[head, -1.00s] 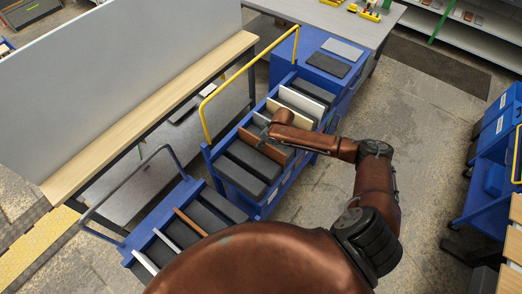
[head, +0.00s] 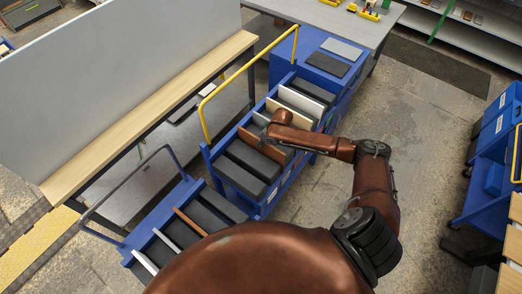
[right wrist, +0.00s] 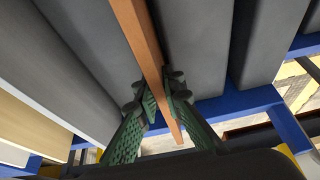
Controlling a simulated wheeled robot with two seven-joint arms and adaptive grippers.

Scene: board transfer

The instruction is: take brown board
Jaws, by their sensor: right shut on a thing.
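The brown board (head: 263,146) stands on edge in a slot of the blue rack cart, among dark grey padded dividers. In the right wrist view the brown board (right wrist: 143,45) runs between the two green fingers. My right gripper (head: 265,133) is over the cart at the board's upper edge. In the right wrist view the right gripper (right wrist: 159,103) is shut on the board, one finger on each side. The left gripper is not in view.
The blue cart (head: 207,157) has a yellow handle rail (head: 206,120) and holds white and cream boards (head: 301,101). A nearer blue cart (head: 140,238) holds another brown board (head: 190,221). A long wooden-edged bench (head: 150,117) stands to the left.

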